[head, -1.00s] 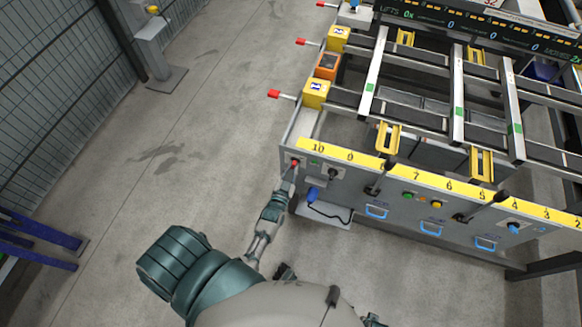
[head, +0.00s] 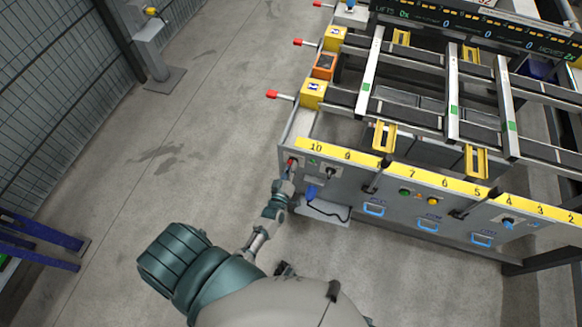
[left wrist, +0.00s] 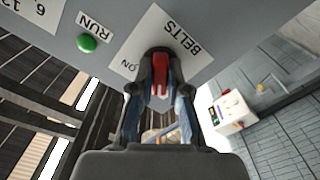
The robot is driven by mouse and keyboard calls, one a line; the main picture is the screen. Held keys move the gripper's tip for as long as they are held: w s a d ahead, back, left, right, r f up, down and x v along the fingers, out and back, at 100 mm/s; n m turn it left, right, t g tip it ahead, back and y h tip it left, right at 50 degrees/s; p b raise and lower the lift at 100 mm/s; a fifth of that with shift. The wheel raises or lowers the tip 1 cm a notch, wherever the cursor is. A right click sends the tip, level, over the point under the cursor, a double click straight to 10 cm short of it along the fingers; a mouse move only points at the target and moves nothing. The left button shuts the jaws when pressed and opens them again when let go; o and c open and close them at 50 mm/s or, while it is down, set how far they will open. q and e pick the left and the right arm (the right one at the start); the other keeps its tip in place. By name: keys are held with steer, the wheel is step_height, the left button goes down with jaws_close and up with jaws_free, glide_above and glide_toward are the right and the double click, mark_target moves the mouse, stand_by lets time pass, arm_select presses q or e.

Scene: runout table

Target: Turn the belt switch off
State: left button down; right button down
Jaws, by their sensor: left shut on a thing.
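The belt switch (left wrist: 160,78) is a red handle on a white plate marked BELTS and ON, seen in the left wrist view. My left gripper (left wrist: 158,90) is shut on the red handle, with one finger at each side of it. In the head view, my left gripper (head: 288,178) reaches the left end of the grey front panel, and a bit of the red switch (head: 291,162) shows just beyond it. The fingers partly hide the plate's lettering. My right gripper is not in view.
A green RUN lamp (left wrist: 87,43) sits beside the plate. The grey panel (head: 390,207) carries other knobs, levers and blue handles under a yellow numbered strip (head: 345,153). Red-tipped rods (head: 272,94) stick out from the table's left side.

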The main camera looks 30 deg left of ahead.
arm_select(q)
steer(key=shift+s+d+f+n, duration=0.1)
steer(key=shift+s+f+n, duration=0.1)
steer(key=shift+f+n, duration=0.3)
steer(key=shift+n, duration=0.3)
steer(key=c, duration=1.3)
jaws_free()
steer(key=shift+r, duration=0.1)
steer(key=shift+c, duration=0.2)
steer(key=shift+o, duration=1)
steer(key=v, duration=1.1)
steer(key=shift+s, duration=0.4)
steer(key=shift+r, duration=0.1)
